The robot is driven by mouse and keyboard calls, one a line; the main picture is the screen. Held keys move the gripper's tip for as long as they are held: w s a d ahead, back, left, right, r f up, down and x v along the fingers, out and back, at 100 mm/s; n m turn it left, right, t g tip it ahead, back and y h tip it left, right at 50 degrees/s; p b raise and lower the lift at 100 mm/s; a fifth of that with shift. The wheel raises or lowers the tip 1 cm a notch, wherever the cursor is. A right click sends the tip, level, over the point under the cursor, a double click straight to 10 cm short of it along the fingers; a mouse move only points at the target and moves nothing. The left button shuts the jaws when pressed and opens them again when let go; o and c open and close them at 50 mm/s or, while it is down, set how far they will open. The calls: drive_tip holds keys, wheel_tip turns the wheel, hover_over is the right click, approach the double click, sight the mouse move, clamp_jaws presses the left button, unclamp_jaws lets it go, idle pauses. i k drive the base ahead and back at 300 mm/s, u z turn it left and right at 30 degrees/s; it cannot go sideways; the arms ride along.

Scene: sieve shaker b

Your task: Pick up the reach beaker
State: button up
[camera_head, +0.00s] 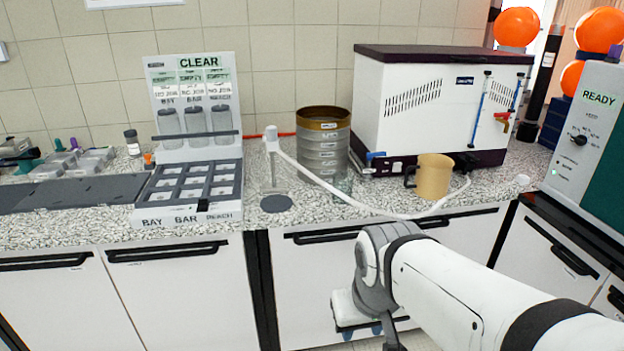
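A grey and white rack stands on the counter at the left of centre, its front marked BAY, BAR and a third word that looks like REACH. Three translucent beakers with grey lids stand in a row in its upper part; the rightmost, above the REACH column, appears to be the reach beaker (222,120). A grey bar crosses in front of the beakers. My gripper (362,331) hangs low in front of the cabinets, below the counter and to the right of the rack. It is seen from behind and holds nothing visible; its finger opening is unclear.
A small glass (343,187), a stack of sieves (322,142) and a white hose (390,213) are right of the rack. A tan mug (433,177) stands before a white machine (430,105). Dark flat trays (75,192) lie to the left.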

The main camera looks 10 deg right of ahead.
sight(343, 188)
drive_tip(key=u, duration=0.3)
drive_tip(key=i, duration=1.15)
drive_tip(key=z, duration=0.35)
